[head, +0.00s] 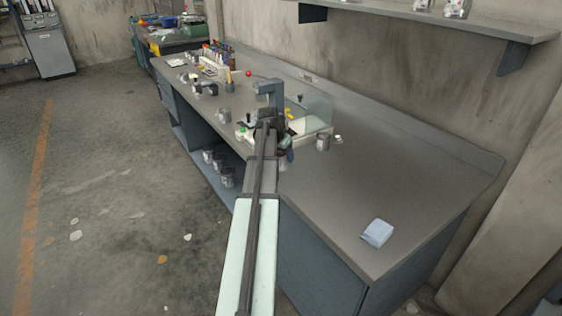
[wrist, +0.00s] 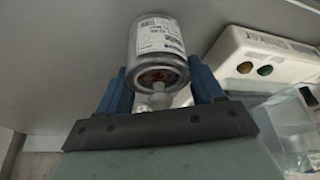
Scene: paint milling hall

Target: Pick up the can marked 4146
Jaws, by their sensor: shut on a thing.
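In the wrist view a grey metal can (wrist: 160,45) with a white printed label sits between the two blue fingers of my gripper (wrist: 160,82). The fingers are shut on it. The label print is too small and blurred to read, so I cannot tell whether it says 4146. The can's end facing me shows a reddish-brown patch. In the head view my gripper is mostly hidden behind my own arm, over the bench (head: 350,195), and I cannot make out the held can there.
One can (head: 322,143) stands right of my arm and another (head: 224,115) left of it. Several cans (head: 228,177) stand on the lower shelf. A white machine with two buttons (wrist: 265,60) is close beside my gripper.

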